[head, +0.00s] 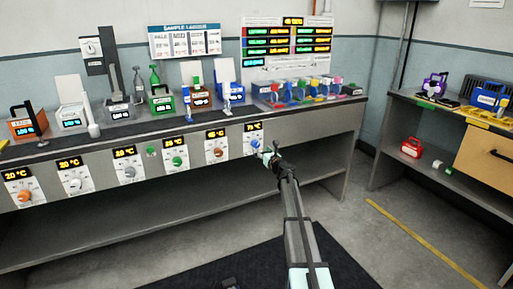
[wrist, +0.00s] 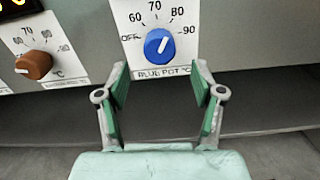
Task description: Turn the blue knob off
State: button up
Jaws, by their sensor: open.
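The blue knob (wrist: 159,44) sits on a white dial plate in the wrist view. The marks around it read OFF, 60, 70, 80 and 90. Its white pointer line tilts to the upper right, between 70 and 80. A label reading BLUE POT is below it. In the head view the blue knob (head: 255,144) is on the rightmost panel of the bench front, under a lit display. My gripper (wrist: 161,78) is open, its two green-padded fingers spread below and to either side of the knob. No contact shows. In the head view my gripper (head: 268,153) is just right of the knob.
A brown knob (wrist: 34,65) is left of my gripper. More knobs, including a green knob (head: 177,161), line the bench front. Pots and colored modules stand on the bench top (head: 340,103). A side table with a red case (head: 411,147) below is at right.

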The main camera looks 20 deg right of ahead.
aim_at(257, 145)
jog(key=w, duration=0.6)
jog(key=shift+w+a, duration=0.2)
jog(key=c, duration=1.1)
